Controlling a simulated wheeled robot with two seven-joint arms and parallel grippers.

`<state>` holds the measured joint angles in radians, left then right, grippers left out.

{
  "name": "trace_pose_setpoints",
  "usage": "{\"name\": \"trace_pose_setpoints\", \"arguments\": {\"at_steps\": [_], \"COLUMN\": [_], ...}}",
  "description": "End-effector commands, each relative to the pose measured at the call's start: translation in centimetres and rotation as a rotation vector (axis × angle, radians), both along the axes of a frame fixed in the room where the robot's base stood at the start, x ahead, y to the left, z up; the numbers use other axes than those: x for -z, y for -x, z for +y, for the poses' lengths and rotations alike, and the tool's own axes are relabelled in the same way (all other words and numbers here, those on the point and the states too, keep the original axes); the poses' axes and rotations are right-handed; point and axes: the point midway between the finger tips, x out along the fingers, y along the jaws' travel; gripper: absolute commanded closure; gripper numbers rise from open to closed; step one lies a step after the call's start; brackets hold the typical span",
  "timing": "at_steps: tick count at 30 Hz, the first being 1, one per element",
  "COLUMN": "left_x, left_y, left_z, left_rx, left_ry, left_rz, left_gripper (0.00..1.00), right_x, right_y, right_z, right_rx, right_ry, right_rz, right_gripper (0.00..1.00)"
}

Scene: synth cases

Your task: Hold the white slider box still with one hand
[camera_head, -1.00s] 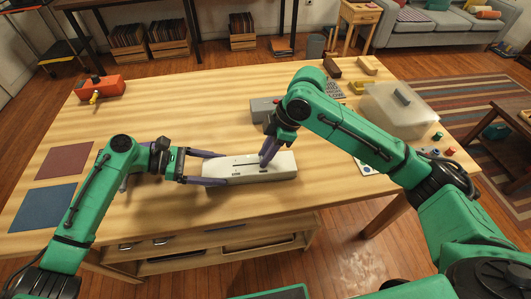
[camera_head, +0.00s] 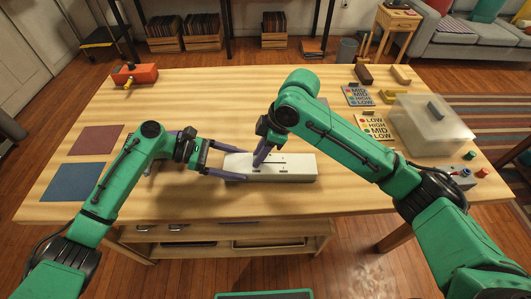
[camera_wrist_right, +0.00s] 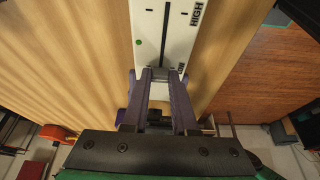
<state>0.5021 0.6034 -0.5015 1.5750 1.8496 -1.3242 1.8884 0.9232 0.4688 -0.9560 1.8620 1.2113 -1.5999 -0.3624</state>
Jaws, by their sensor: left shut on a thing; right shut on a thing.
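The white slider box (camera_head: 298,170) lies on the wooden table near its front edge. It has a dark slot; in the right wrist view the box (camera_wrist_right: 178,20) shows HIGH, a partly hidden LOW and a green dot. My left gripper (camera_head: 241,163) is shut on the box's left end, one finger along each long side. My right gripper (camera_head: 258,160) reaches down onto the box top, near the left part of the slot.
Two label cards (camera_head: 375,127) lie right of my right arm, beside a lidded clear bin (camera_head: 432,130). A red-orange box (camera_head: 134,74) stands at the back left. Red and blue mats (camera_head: 74,182) lie at the left. The table's back middle is clear.

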Motion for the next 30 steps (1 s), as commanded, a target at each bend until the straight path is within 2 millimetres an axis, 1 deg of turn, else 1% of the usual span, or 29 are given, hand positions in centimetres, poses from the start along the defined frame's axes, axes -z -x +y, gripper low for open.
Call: {"name": "trace_pose_setpoints", "arguments": {"at_steps": [2, 3, 4, 5, 14, 17, 20, 24, 27, 30], "left_x": [0.0, 0.0, 0.0, 0.0, -0.1, -0.1, -0.1, -0.1, -0.1, -0.1], "left_y": [0.2, 0.2, 0.2, 0.2, 0.1, 0.1, 0.0, 0.0, 0.0, 0.0], "left_z": [-0.3, -0.3, -0.3, -0.2, -0.2, -0.1, -0.1, -0.1, -0.1, -0.1], "left_rx": [0.006, 0.007, 0.006, 0.006, 0.003, 0.003, 0.002, 0.002, 0.002, 0.002], "left_ry": [0.004, 0.004, 0.004, 0.004, 0.003, 0.003, 0.003, 0.003, 0.003, 0.003], "left_rz": [0.001, 0.001, 0.001, 0.001, 0.000, 0.000, 0.000, 0.000, 0.000, 0.000], "left_gripper": [0.80, 0.80, 0.80, 0.80, 0.80, 0.80, 0.80, 0.80, 0.80, 0.80], "right_x": [-0.1, -0.1, -0.1, -0.1, -0.1, -1.0, -2.9, -6.5, -8.9, -10.4], "right_y": [0.0, 0.0, 0.0, 0.0, 0.0, 0.0, 0.0, 0.1, 0.2, 0.2], "right_z": [0.2, 0.2, 0.2, 0.2, 0.1, -0.3, -1.0, -2.5, -3.5, -4.1], "right_rx": [-0.001, -0.002, -0.002, -0.002, -0.002, -0.001, -0.001, -0.001, -0.002, -0.001], "right_ry": [-0.006, -0.007, -0.007, -0.007, -0.004, -0.005, -0.006, -0.006, -0.006, -0.006], "right_rz": [-0.002, -0.003, -0.003, -0.003, -0.001, -0.004, -0.006, -0.006, -0.007, -0.003], "right_gripper": [1.00, 0.62, 0.51, 0.43, 0.43, 0.43, 0.43, 0.43, 0.43, 0.43]}}
